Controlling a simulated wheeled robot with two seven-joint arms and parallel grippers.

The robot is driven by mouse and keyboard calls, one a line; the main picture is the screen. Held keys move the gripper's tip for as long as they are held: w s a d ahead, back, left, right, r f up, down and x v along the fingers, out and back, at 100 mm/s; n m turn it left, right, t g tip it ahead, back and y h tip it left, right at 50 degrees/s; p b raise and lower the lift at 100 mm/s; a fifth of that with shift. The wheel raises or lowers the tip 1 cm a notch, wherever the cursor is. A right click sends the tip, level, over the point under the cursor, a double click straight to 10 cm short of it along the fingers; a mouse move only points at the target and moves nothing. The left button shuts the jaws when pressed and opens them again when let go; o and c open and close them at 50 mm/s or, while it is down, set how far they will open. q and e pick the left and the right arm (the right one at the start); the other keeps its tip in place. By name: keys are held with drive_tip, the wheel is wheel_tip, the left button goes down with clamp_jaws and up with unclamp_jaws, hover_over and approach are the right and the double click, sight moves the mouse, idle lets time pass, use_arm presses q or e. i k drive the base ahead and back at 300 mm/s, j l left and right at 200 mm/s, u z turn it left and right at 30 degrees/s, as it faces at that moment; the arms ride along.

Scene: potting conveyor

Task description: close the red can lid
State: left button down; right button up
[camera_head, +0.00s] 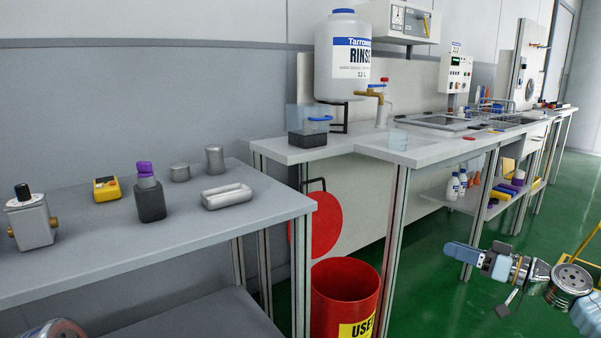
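The red can (343,300) stands on the floor at the bottom centre, with a yellow label reading "USE" at its lower front; the picture's edge cuts it off below. Its round red lid (325,224) stands upright above and behind the can, so the can is open. A table leg hides part of the lid's left side. My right gripper (450,249) is at the lower right, well to the right of the can and touching nothing. Its fingers point left, and their opening is not clear. My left gripper is not in view.
A grey table (150,245) at left, holding small containers, has its corner and legs close to the can and lid. A white counter (425,155) with a rinse tank (343,80) stands behind.

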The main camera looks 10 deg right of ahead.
sight(327, 222)
drive_tip(key=i+l+u, duration=0.15)
drive_tip(key=l, duration=0.15)
drive_tip(key=i+l+u, duration=0.1)
drive_tip(key=l, duration=0.25)
drive_tip(key=i+l+u, duration=0.15)
drive_tip(key=l, duration=0.2)
drive_tip(key=i+l+u, duration=0.15)
drive_tip(key=l, duration=0.25)
drive_tip(key=i+l+u, duration=0.15)
drive_tip(key=l, duration=0.2)
drive_tip(key=l+u, duration=0.3)
drive_tip(key=l, duration=0.15)
drive_tip(key=l+u, duration=0.35)
drive_tip(key=k+l+u, duration=0.1)
drive_tip(key=l+u, duration=0.2)
drive_tip(key=l, duration=0.2)
drive_tip(key=k+l+u, duration=0.1)
drive_tip(key=l+u, duration=0.25)
drive_tip(key=k+l+u, duration=0.3)
drive_tip(key=l, duration=0.15)
drive_tip(key=k+l+u, duration=0.1)
drive_tip(key=l+u, duration=0.25)
